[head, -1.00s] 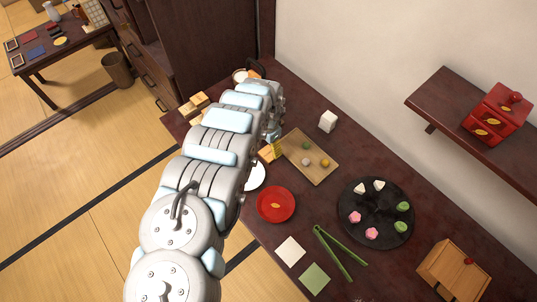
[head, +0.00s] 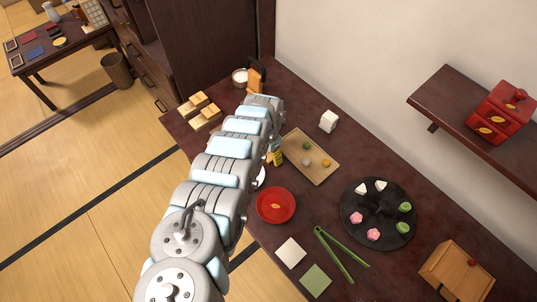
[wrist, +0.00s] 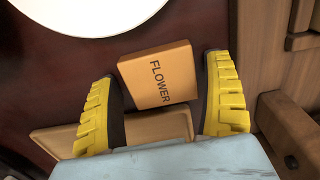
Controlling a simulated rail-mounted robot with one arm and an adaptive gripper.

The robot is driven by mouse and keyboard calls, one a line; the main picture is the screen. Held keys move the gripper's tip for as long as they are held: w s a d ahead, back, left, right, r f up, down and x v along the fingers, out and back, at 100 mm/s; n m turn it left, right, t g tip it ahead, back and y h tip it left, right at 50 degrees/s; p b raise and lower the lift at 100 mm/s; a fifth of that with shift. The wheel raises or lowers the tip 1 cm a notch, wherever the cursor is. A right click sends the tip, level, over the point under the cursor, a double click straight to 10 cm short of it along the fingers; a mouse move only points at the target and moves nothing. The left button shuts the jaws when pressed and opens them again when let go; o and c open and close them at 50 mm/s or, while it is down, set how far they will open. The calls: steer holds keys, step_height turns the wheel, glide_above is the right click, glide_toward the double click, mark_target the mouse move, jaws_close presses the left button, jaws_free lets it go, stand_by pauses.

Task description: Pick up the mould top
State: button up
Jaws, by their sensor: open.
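In the wrist view an orange-brown wooden block marked FLOWER (wrist: 155,78), which looks like the mould top, lies between the two yellow-padded fingers of my gripper (wrist: 163,72). The gripper is open, with a finger on each side of the block and narrow gaps visible. I cannot tell how far below the fingertips the block is. A lighter wooden board (wrist: 72,138) shows beside the block, partly hidden by the left finger.
A white plate (wrist: 90,18) is beyond the block. Wooden blocks (head: 206,118) and a white bowl (head: 239,78) stand at the table's far left end.

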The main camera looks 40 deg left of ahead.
steer(key=c, duration=0.9)
steer(key=shift+o, duration=0.2)
steer(key=shift+r, duration=0.1)
